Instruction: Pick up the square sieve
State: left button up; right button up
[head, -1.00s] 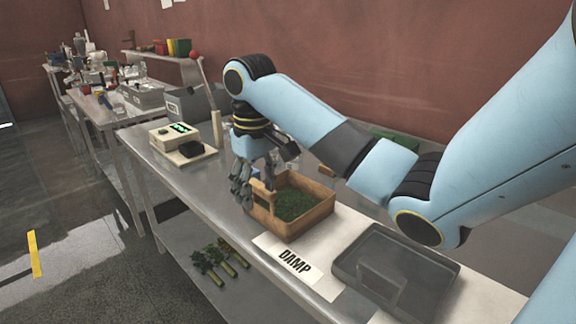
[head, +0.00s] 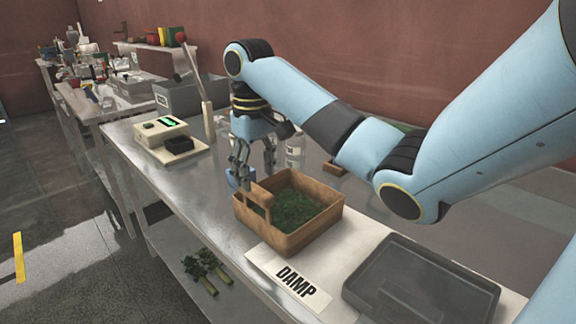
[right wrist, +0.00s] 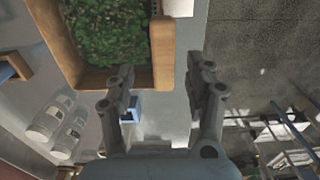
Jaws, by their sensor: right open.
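The square sieve (head: 322,216) is a wooden frame with a raised handle on its left side and green leafy matter inside. It sits on the metal bench. In the right wrist view, a corner of the sieve (right wrist: 163,60) shows at the top, close to the fingertips. My right gripper (head: 253,168) is open and empty, just behind the sieve's left corner in the head view. Its two fingers also show apart in the right wrist view (right wrist: 160,92). My left gripper is not in view.
A small blue object (right wrist: 131,108) is near the right fingers. Clear bottles (head: 295,150) stand behind the sieve.

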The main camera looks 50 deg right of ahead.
aim_at(255, 187)
jog(key=f, duration=0.3)
jog(key=shift+a+f+p, duration=0.25)
jog(key=shift+f+p, duration=0.1)
jog(key=shift+f, duration=0.35)
jog(key=shift+c, duration=0.4)
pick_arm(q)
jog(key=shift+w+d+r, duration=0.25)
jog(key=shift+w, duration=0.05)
pick_arm(e)
grip_shut()
